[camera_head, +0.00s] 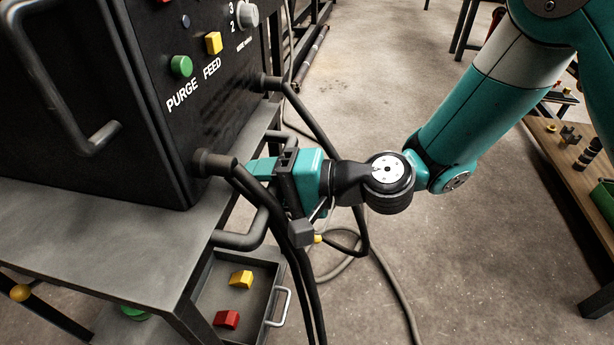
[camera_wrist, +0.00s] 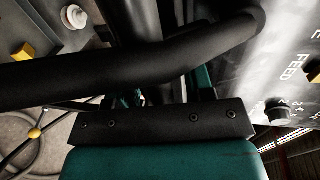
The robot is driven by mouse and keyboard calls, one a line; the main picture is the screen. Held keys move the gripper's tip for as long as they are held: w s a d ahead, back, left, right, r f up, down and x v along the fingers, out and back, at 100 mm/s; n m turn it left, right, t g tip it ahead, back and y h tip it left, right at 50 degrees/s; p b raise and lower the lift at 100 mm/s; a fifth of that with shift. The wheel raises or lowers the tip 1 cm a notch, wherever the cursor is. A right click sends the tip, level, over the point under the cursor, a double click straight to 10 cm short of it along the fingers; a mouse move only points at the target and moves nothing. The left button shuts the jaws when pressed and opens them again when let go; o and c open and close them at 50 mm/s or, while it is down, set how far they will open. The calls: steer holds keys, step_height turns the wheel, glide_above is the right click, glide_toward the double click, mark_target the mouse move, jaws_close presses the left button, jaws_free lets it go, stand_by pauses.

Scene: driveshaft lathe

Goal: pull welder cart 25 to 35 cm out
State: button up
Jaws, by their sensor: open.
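The welder cart is a grey metal cart (camera_head: 95,228) carrying a black welder box (camera_head: 115,75) with coloured knobs. Its grey tubular handle (camera_head: 243,241) juts from the near end and is partly hidden behind my gripper and the cables. My teal gripper (camera_head: 262,168) is open and reaches in at this end, between two thick black cables (camera_head: 250,186) plugged into the box. In the wrist view, my gripper (camera_wrist: 160,85) shows two teal fingers apart, with a thick dark tube crossing in front of them. I cannot tell whether the handle lies between the fingers.
A drawer tray (camera_head: 257,302) with yellow and red blocks hangs below the cart top. Hoses (camera_head: 395,285) loop on the floor under my gripper. A wooden bench (camera_head: 565,165) with small parts stands at right. The concrete floor (camera_head: 480,255) between is mostly clear.

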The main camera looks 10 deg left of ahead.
steer(key=p+v, duration=0.2)
steer(key=v, duration=1.5)
steer(key=shift+d, duration=0.2)
